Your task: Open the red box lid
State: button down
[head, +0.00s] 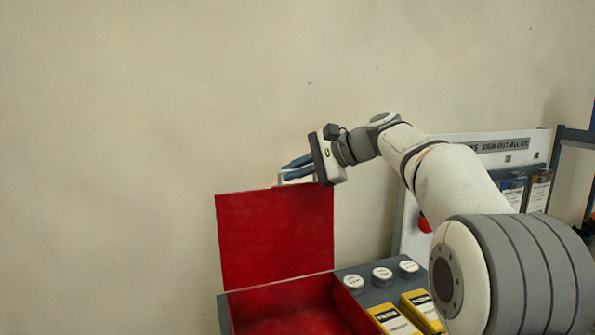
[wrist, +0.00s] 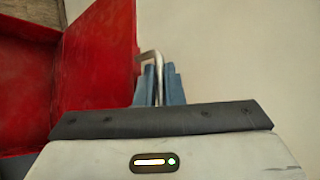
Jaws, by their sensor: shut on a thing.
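The red box (head: 290,312) stands at the bottom of the head view with its inside showing. Its red lid (head: 275,238) stands up, roughly upright, at the back of the box. The lid (wrist: 98,60) also fills the left of the wrist view. A metal handle (wrist: 150,57) sticks out from the lid's edge. My gripper (head: 284,170) is at the lid's top edge, and its blue fingers (wrist: 160,85) are shut on the handle. The part of the handle between the fingers is partly hidden.
Several white round caps (head: 382,276) and yellow packs (head: 395,320) sit right of the box. A white board with a sign (head: 500,146) stands behind my arm at the right. A plain wall (head: 130,130) is behind the lid. The space left of the lid looks clear.

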jog(key=shift+f, duration=0.4)
jog(key=c, duration=1.6)
grip_release()
jog(key=shift+w+a, duration=0.15)
jog(key=shift+o, duration=0.3)
jog(key=b+v, duration=0.1)
jog(key=v, duration=0.7)
jog(key=shift+r+b, duration=0.25)
jog(key=shift+b, duration=0.1)
